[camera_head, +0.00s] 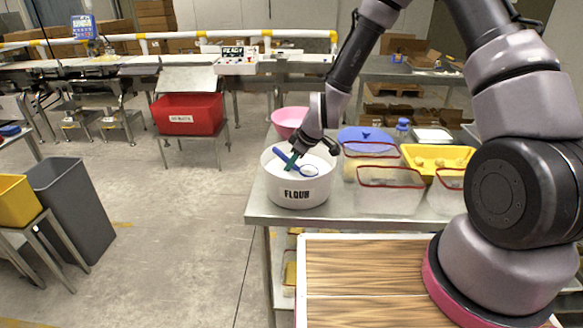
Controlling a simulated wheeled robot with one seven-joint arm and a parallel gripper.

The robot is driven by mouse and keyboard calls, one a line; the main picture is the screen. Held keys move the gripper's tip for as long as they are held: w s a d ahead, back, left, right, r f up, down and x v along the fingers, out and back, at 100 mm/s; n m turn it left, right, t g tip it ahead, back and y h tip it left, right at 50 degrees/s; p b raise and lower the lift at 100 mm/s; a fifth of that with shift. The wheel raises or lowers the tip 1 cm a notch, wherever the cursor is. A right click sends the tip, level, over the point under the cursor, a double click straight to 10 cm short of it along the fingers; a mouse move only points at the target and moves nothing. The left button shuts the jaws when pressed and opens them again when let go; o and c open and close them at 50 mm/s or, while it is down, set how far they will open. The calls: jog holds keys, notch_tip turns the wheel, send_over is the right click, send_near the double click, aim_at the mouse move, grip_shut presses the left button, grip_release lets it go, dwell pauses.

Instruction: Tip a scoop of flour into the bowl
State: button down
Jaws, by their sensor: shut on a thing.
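A white tub labelled FLOUR (298,194) stands at the left end of the steel table. My gripper (291,160) reaches down into the tub's mouth from above and is shut on the blue handle of a scoop (281,154). The scoop's round end (310,170) lies inside the rim, to the right of the fingers. It looks white inside, but I cannot tell how much flour is in it. A pink bowl (289,116) stands just behind the tub, partly hidden by my gripper and the tub.
Clear containers with red rims (391,187) stand right of the tub. Behind them are a blue lid-like item (365,137) and a yellow tray (432,153) holding several pale lumps. A wooden-topped surface (370,285) is in front.

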jog(key=shift+r, duration=5.25)
jog(key=shift+w, duration=0.1)
